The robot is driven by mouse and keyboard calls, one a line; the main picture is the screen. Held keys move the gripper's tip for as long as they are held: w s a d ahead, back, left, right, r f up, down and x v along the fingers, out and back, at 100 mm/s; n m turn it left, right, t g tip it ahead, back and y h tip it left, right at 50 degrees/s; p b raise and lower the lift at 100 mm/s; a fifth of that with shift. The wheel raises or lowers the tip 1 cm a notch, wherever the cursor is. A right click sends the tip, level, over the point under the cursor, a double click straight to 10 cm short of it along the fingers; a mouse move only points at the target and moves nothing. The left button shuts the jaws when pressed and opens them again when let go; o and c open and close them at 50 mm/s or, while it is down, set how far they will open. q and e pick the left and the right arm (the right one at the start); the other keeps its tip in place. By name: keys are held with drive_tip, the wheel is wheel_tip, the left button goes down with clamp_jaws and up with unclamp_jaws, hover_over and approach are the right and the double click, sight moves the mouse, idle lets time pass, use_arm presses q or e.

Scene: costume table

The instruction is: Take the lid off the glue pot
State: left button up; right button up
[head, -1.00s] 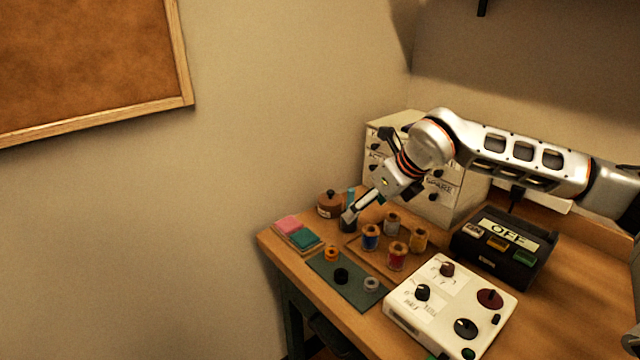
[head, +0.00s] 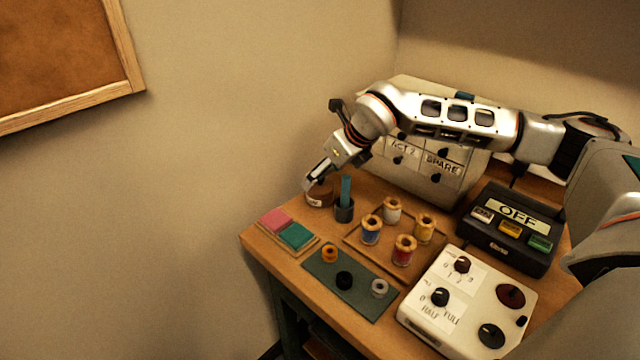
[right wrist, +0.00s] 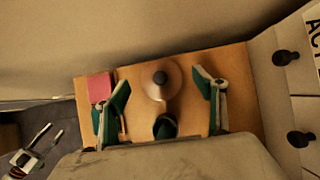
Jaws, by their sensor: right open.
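The glue pot is a round brown pot (head: 320,198) at the table's back left corner. In the right wrist view its lid (right wrist: 160,92) shows from above, with a dark round knob (right wrist: 160,77) at its middle. My right gripper (head: 313,183) is over the pot and partly hides its top in the head view. In the right wrist view the right gripper (right wrist: 161,95) is open, with one finger on each side of the lid and space between. What looks like my left gripper (right wrist: 38,150) shows small at the lower left, its jaws unclear.
A dark cup with a teal stick (head: 345,206) stands close right of the pot. Pink and green pads (head: 286,229) lie in front. Several thread spools (head: 371,229) stand to the right. A white drawer cabinet (head: 424,165) stands behind. The wall is close behind the pot.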

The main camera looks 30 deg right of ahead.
drive_tip(key=shift+x, duration=1.3)
drive_tip(key=c, duration=1.1)
drive_tip(key=shift+r, duration=0.15)
